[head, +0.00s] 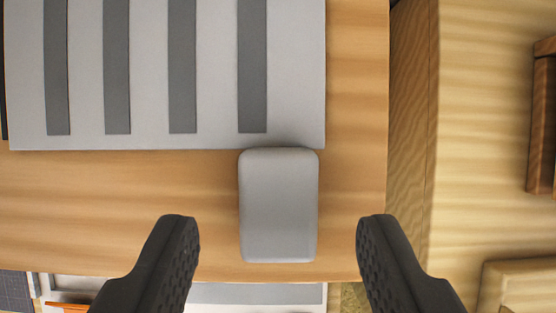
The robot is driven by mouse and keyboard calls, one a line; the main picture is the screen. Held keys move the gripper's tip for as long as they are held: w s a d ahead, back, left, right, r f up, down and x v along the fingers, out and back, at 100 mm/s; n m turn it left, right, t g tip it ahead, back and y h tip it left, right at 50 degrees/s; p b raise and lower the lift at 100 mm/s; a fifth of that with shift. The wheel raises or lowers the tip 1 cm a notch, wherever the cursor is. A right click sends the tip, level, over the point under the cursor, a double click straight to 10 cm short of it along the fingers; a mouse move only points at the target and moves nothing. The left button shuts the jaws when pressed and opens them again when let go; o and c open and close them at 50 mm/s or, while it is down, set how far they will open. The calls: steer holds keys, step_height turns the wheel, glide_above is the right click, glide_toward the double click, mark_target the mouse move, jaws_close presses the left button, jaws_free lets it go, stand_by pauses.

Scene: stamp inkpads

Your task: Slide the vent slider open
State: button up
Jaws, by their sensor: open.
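The vent (212,70) is a light grey panel with several dark vertical slots, at the upper left of the head view. A grey rounded block, which looks like the slider's handle (278,205), stands at the panel's lower right edge. My gripper (278,240) is open, with one dark ridged finger to the left of the block and one to the right. There are clear gaps on both sides, and neither finger touches the block.
The vent lies on a wooden surface (120,195) whose right edge drops off beside the right finger. Lighter wood (480,110) with a brown wooden piece (541,125) is at the right. Below the front edge, a pale grey item (255,293) partly shows.

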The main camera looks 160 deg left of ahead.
mark_target(186, 179)
steer(key=shift+x, duration=1.15)
jaws_close()
steer(key=shift+w+a+b, duration=0.2)
steer(key=shift+a, duration=0.45)
steer(key=shift+w+a+b, duration=0.15)
steer(key=shift+w+a, duration=0.05)
steer(key=shift+a, duration=0.5)
steer(key=shift+w+a+b, duration=0.2)
steer(key=shift+a, duration=0.45)
jaws_free()
steer(key=b+v, duration=0.2)
steer(key=v, duration=1.1)
steer(key=shift+s+r, duration=0.2)
steer(key=shift+r, duration=0.1)
